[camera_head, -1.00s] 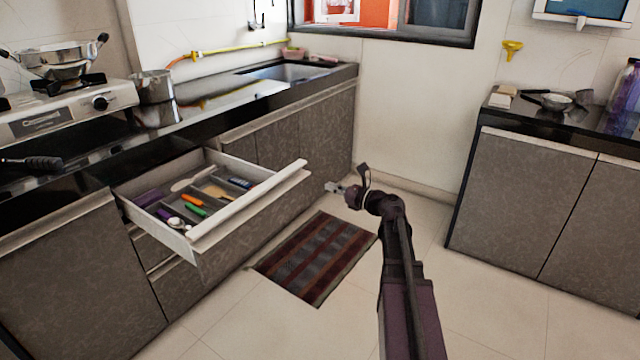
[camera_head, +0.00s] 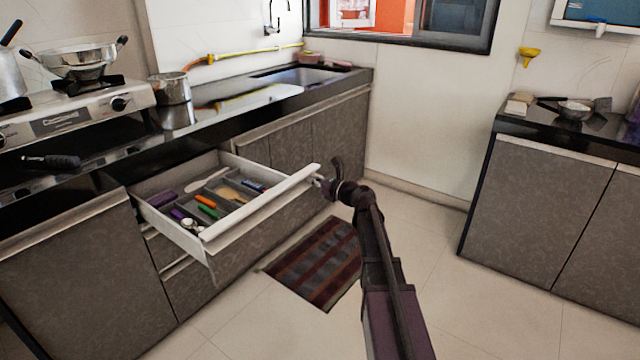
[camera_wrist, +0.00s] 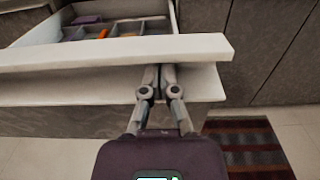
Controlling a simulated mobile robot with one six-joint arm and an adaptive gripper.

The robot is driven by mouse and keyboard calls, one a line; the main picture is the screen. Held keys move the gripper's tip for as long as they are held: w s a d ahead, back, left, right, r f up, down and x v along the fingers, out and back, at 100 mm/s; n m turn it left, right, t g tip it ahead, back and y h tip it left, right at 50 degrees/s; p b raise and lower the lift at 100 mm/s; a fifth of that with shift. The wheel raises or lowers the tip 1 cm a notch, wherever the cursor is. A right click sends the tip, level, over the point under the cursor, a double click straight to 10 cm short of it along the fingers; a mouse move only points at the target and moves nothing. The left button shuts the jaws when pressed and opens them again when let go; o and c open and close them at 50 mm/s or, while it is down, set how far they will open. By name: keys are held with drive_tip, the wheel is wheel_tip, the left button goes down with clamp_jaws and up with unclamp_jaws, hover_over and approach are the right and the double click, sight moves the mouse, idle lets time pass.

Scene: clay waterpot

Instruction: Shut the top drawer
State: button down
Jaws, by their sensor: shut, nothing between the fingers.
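The top drawer (camera_head: 262,215) stands pulled out from the counter, with its white front edge toward the room and cutlery and utensils in its tray. In the wrist view the white drawer front (camera_wrist: 105,54) spans the left and middle. My gripper (camera_head: 318,181) is at the right end of the drawer front in the head view. In the wrist view my gripper (camera_wrist: 158,72) is shut and empty, its fingertips at the lower edge of the white front. I cannot tell whether they touch it.
The counter (camera_head: 215,128) with a stove (camera_head: 75,115), pan (camera_head: 82,60) and pot (camera_head: 172,88) is behind the drawer. A striped mat (camera_head: 318,265) lies on the floor. Another cabinet (camera_head: 530,200) stands at the right, with open floor between.

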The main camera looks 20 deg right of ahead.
drive_tip(key=shift+w+a, duration=0.25)
drive_tip(key=shift+w, duration=0.1)
idle(0.3)
